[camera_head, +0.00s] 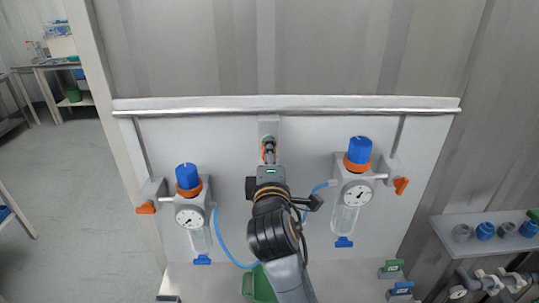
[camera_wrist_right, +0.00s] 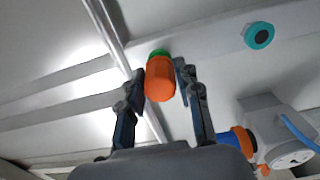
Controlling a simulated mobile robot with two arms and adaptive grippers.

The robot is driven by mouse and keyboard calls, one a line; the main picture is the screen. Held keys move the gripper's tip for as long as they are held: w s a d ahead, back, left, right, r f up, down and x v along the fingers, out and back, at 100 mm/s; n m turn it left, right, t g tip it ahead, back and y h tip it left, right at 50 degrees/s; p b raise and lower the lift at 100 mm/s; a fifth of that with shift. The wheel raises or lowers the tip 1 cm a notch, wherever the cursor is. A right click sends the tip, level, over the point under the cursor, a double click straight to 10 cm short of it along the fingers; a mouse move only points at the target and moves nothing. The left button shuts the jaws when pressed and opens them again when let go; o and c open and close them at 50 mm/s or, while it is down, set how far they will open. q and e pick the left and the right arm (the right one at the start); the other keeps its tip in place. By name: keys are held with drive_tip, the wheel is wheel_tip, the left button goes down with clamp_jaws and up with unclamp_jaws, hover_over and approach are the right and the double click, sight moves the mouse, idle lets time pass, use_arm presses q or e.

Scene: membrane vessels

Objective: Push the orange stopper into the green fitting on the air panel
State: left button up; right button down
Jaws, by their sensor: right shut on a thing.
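The orange stopper (camera_wrist_right: 160,82) is between the two fingers of my right gripper (camera_wrist_right: 161,84), which is shut on it. In the right wrist view, the green fitting (camera_wrist_right: 158,53) shows as a green rim directly beyond the stopper's far end. The stopper covers most of it, and I cannot tell whether the two touch or how deep the stopper sits. In the head view my right gripper (camera_head: 268,157) is at the grey block in the middle of the air panel (camera_head: 230,135), with a little orange (camera_head: 263,151) visible at its fingers. My left gripper is not in view.
A teal ring with a dark centre (camera_wrist_right: 259,36) sits on the same grey strip, beside the stopper. Regulators with blue knobs stand left (camera_head: 188,178) and right (camera_head: 360,152) of my arm. A blue hose (camera_head: 226,250) loops behind it. A metal rail (camera_head: 200,111) crosses above.

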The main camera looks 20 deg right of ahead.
drive_tip(key=shift+p, duration=1.05)
idle(1.4)
drive_tip(key=shift+w+d, duration=0.2)
drive_tip(key=shift+w, duration=0.45)
idle(0.3)
drive_tip(key=c, duration=0.8)
unclamp_jaws()
drive_tip(key=shift+c, duration=0.2)
drive_tip(key=shift+s, duration=0.2)
drive_tip(key=v, duration=1.1)
drive_tip(key=shift+s, duration=0.35)
drive_tip(key=shift+w+a, duration=0.1)
drive_tip(key=shift+a, duration=0.1)
